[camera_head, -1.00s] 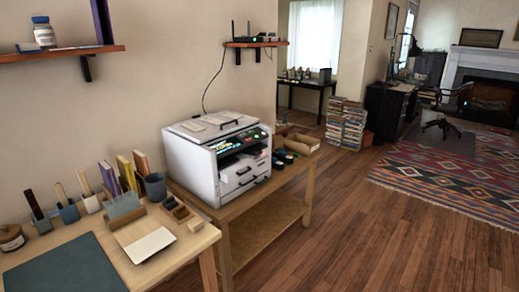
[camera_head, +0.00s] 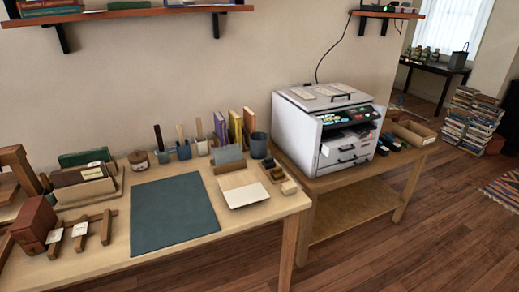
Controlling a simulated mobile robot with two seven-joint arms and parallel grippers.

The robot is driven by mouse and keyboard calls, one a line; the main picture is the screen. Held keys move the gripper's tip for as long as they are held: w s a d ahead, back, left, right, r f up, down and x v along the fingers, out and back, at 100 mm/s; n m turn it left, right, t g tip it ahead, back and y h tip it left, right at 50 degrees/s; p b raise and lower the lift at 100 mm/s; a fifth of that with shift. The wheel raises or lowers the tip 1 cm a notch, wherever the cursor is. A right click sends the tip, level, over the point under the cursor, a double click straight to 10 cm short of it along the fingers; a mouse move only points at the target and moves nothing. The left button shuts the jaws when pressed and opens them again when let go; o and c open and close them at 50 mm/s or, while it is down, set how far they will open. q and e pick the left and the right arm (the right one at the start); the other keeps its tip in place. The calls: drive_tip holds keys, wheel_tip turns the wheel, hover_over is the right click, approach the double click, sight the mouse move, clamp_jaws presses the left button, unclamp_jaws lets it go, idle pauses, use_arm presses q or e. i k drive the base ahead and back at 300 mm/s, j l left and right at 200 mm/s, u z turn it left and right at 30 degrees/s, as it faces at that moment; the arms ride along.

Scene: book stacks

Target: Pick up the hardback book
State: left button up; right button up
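Several books show, and I cannot tell which one is the hardback book of the task. Upright thin books with purple (camera_head: 220,127), yellow (camera_head: 236,128) and orange (camera_head: 249,121) spines stand at the back of the wooden desk (camera_head: 262,218). A dark green book (camera_head: 84,157) and brown books or blocks (camera_head: 82,174) sit in a wooden tray at the desk's left. More books (camera_head: 48,8) lie on the wall shelf, cut by the top edge. Neither of my grippers is in view.
A teal mat (camera_head: 173,215) lies mid-desk beside a pale tray (camera_head: 244,191). A dark cup (camera_head: 258,145) stands behind. A brown box (camera_head: 33,222) is at left. A white printer (camera_head: 326,130) stands on a side table. Open wooden floor (camera_head: 430,225) lies right.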

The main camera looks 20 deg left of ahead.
sight(92, 171)
drive_tip(key=u, duration=2.05)
drive_tip(key=j, duration=0.15)
